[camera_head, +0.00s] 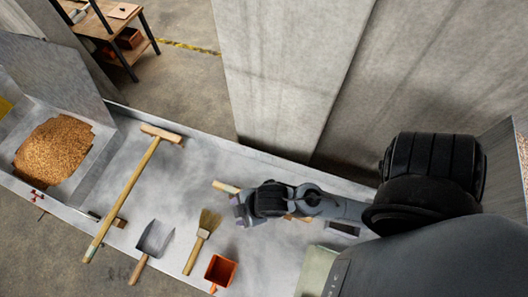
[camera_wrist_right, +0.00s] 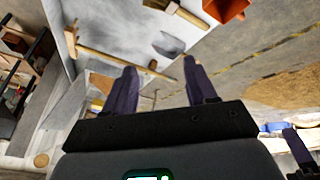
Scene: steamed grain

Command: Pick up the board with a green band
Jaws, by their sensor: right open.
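No green band is clear on any board here. A pale wooden piece (camera_head: 225,187) lies on the metal table, partly hidden by my right gripper (camera_head: 238,210). A second bit of wood (camera_head: 298,219) shows under my right wrist. A long wooden-handled tool (camera_head: 128,195) with a flat crosspiece lies left of them; it also shows in the right wrist view (camera_wrist_right: 120,56). My right gripper is open, its two fingers apart (camera_wrist_right: 160,82) with nothing held between them.
A grey dustpan (camera_head: 155,240), a brush (camera_head: 203,236) and an orange container (camera_head: 220,271) are along the table's near side. A heap of grain (camera_head: 55,148) fills the bin at left. A concrete column (camera_head: 285,75) stands behind the table.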

